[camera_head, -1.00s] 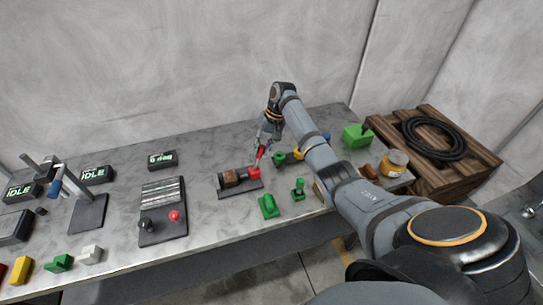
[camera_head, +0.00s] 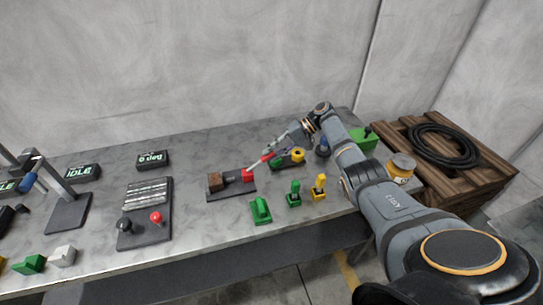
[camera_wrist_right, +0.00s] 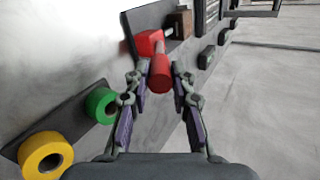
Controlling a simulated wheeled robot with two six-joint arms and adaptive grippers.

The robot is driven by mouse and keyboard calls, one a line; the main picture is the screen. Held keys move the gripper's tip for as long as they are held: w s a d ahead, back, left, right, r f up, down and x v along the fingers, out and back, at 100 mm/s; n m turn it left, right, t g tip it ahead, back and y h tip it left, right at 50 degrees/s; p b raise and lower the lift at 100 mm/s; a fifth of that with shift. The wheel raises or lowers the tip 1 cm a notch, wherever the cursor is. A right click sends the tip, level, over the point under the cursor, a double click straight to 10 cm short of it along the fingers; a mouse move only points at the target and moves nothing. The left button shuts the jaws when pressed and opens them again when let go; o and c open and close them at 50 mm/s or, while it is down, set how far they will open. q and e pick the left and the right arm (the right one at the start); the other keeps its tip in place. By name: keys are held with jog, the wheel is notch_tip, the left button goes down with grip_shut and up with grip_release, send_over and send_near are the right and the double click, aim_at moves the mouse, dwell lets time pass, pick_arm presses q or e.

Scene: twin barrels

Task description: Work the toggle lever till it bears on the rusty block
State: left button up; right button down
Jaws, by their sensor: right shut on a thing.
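The toggle clamp sits on a dark base plate (camera_head: 232,195) on the bench. The rusty block (camera_head: 215,182) is at the plate's left end and the red clamp body (camera_head: 248,176) at its right end. The toggle lever (camera_head: 258,164) leans up and to the right from the body, with a red grip at its end. My right gripper (camera_head: 272,156) is shut on that red grip, which shows between the fingers in the right wrist view (camera_wrist_right: 160,73). Whether the clamp touches the rusty block (camera_wrist_right: 184,23) I cannot tell. My left gripper is not in view.
A fixture with green (camera_wrist_right: 100,104) and yellow (camera_wrist_right: 45,155) rings lies close to my right gripper. A panel with black and red knobs (camera_head: 145,215) is left. A wooden crate (camera_head: 470,170) stands right.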

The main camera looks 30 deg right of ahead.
jog(key=shift+s+f, duration=0.1)
jog(key=shift+f, duration=0.15)
jog(key=c, duration=1.1)
grip_release()
jog(key=v, duration=0.7)
jog(key=shift+d+r, duration=0.1)
jog(key=shift+d, duration=0.15)
